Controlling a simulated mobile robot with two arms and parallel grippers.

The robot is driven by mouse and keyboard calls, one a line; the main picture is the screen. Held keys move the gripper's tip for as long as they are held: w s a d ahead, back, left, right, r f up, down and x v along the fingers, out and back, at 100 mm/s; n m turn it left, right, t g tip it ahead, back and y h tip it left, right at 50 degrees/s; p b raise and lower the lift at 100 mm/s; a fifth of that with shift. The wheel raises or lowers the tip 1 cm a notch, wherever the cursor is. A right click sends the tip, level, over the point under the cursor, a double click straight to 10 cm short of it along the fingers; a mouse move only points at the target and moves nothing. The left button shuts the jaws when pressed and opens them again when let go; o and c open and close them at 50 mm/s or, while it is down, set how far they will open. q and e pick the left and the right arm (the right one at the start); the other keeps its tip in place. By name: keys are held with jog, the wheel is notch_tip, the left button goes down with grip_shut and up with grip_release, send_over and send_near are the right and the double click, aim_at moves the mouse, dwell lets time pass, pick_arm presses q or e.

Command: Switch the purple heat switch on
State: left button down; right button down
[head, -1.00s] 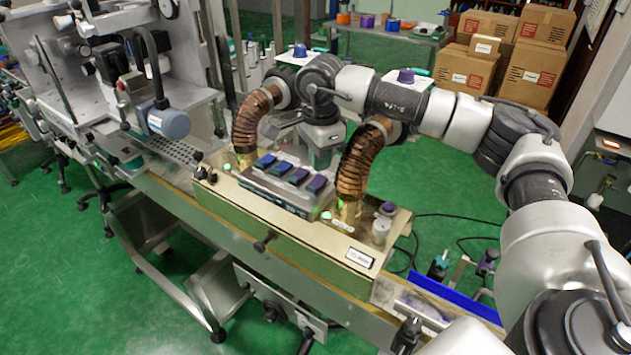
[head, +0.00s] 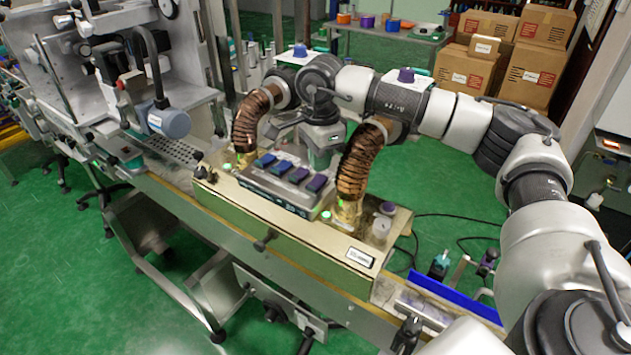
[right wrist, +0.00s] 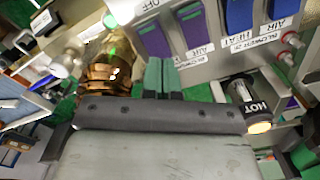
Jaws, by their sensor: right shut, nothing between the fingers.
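A grey switch panel (head: 275,192) carries a row of rocker switches, blue ones at the left and purple ones at the right in the head view. The end purple switch (head: 317,183) also shows in the right wrist view (right wrist: 152,36), next to another purple switch (right wrist: 193,25). An OFF label is by the end one; which way the rockers are tipped is unclear. My right gripper (right wrist: 161,75) is shut and empty, its green fingertips close below the purple switches in the wrist view. Contact cannot be told. My left gripper is not in view.
Two copper hoses (head: 247,122) (head: 362,158) rise from the tan housing (head: 310,235), one on each side of the panel. In the wrist view a HOT-marked fitting (right wrist: 245,100) and red buttons (right wrist: 287,57) are to the right of my fingers.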

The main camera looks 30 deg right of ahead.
aim_at(320, 177)
jog(key=shift+a+f, duration=0.1)
jog(key=shift+f, duration=0.3)
jog(key=shift+r, duration=0.15)
jog(key=shift+d+r+p, duration=0.25)
jog(key=shift+r+p, duration=0.5)
jog(key=shift+r, duration=0.55)
notch_tip(320, 177, up, 2)
jog(key=shift+a+r+p, duration=0.1)
jog(key=shift+a+p, duration=0.05)
jog(key=shift+p, duration=0.5)
notch_tip(320, 177, up, 2)
jog(key=shift+p, duration=0.65)
